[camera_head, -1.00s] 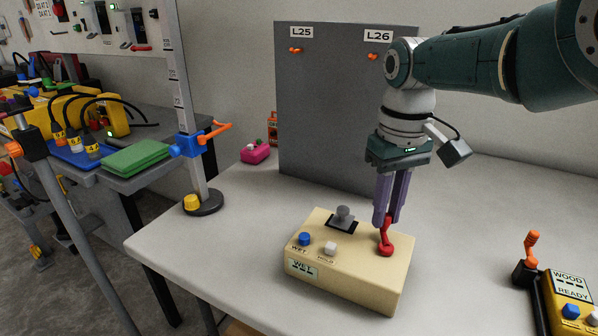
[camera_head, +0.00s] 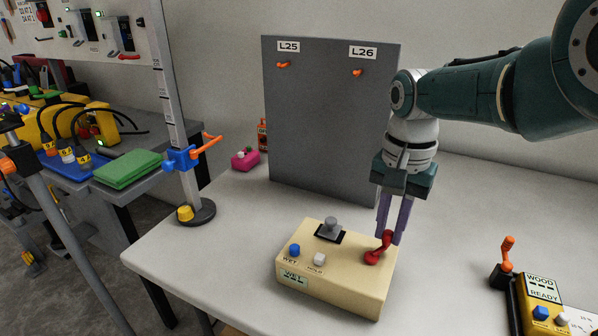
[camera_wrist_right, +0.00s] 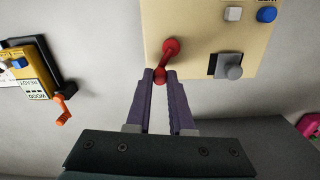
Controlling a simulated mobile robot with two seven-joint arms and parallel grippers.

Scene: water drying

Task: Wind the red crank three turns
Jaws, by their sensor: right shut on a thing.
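The red crank (camera_head: 378,250) stands on the top right part of a cream box (camera_head: 340,286) on the table. My right gripper (camera_head: 388,236) comes down from above, its purple fingers shut on the crank's knob. In the right wrist view the red crank (camera_wrist_right: 169,52) shows with its knob between the fingertips (camera_wrist_right: 160,76) and its hub on the cream box (camera_wrist_right: 205,50). The box also bears a blue button, a white button, a grey knob and a label reading WET. My left gripper is not in view.
A grey panel (camera_head: 325,120) labelled L25 and L26 stands behind the box. A yellow device (camera_head: 545,300) with an orange lever is at the right. A post with a blue clamp (camera_head: 180,160) stands at the left. The table between is clear.

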